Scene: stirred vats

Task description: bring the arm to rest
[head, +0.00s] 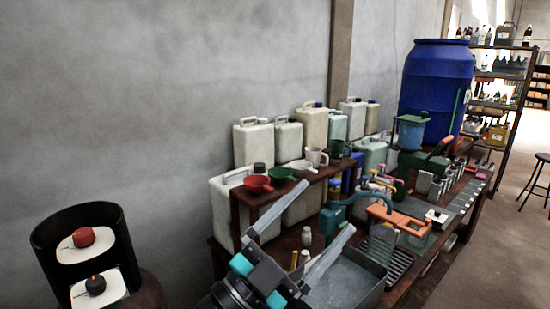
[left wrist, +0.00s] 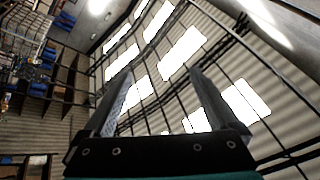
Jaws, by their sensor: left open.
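My left gripper (head: 328,207) is in the lower middle of the head view, in front of the work table. Its two long grey fingers are spread apart with nothing between them, and they point up and to the right. In the left wrist view the same gripper (left wrist: 162,74) shows both fingers apart against the high windows and roof beams, so it faces upward. It overlaps the near end of the table in the picture; I cannot tell how far it is from the things there. My right gripper is not in view.
A grey metal tray (head: 362,279) sits close behind the gripper. A wooden shelf with bowls, a red one (head: 257,184) among them, and pale canisters (head: 253,143) stand behind. A blue barrel (head: 437,85) is further back. A black holder (head: 50,246) with two knobs stands at left.

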